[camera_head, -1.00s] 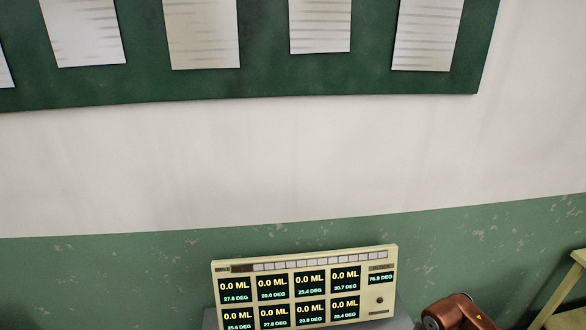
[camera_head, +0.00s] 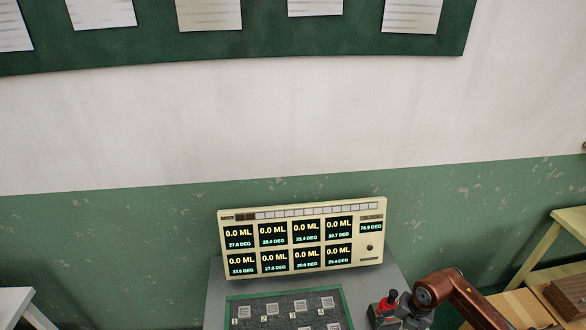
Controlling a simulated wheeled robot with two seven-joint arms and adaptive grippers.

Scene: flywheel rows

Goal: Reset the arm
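My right arm (camera_head: 452,290) shows at the lower right as a brown jointed link. The fingertips of my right gripper cannot be made out. My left arm and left gripper are not in the picture.
A cream display panel (camera_head: 303,240) with several "0.0 ML" screens stands on a grey table (camera_head: 215,290). A green-edged tray (camera_head: 232,322) with small numbered squares lies before it. A wooden shelf (camera_head: 540,250) stands right, a white table (camera_head: 14,300) left. A noticeboard (camera_head: 250,42) hangs above.

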